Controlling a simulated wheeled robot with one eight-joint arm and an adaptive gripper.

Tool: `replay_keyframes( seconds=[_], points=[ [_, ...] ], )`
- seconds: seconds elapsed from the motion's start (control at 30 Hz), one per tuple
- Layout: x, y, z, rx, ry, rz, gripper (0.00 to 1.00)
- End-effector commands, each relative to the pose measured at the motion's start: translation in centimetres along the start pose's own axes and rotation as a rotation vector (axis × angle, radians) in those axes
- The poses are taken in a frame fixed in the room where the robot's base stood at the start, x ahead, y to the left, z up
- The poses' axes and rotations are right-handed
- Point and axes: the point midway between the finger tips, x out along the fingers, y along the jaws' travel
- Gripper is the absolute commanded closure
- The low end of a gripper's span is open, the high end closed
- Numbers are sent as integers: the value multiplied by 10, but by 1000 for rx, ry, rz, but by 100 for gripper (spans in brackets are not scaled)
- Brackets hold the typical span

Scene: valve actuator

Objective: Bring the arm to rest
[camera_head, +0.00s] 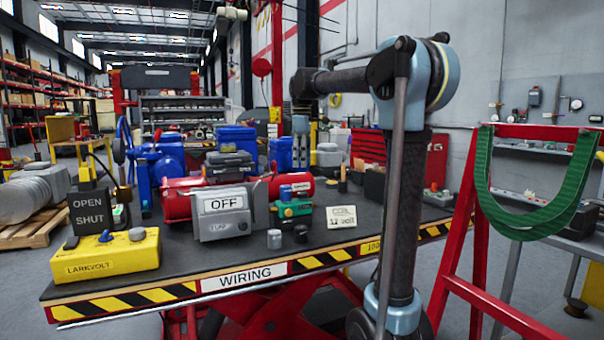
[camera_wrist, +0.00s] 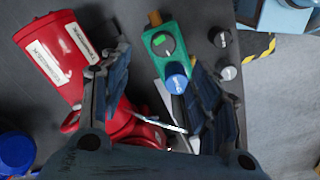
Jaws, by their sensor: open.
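My gripper (camera_wrist: 156,62) shows in the wrist view with its two dark fingers apart and nothing held between them. It points down over the table, above a green device (camera_wrist: 165,50) with a dark knob and a blue cap. Red parts and a thin silvery bar lie lower between the fingers, partly hidden by them. In the head view my arm rises at the right, bends at a blue-grey joint (camera_head: 428,75) and reaches left over the table.
The WIRING table (camera_head: 120,293) holds a yellow LARKVOLT box (camera_head: 105,257), a grey OFF box (camera_head: 222,212), a red tank (camera_head: 178,203), the green device (camera_head: 292,207) and a small card (camera_head: 341,217). A red frame with a green strap (camera_head: 532,228) stands close right of my arm.

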Motion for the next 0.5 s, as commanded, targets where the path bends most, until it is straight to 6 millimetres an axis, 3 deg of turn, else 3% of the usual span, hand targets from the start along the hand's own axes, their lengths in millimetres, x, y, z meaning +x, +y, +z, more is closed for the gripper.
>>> replay_keyframes(
  seconds=[0.5],
  points=[
    [-9,0,1,3,0,0,43]
  ],
)
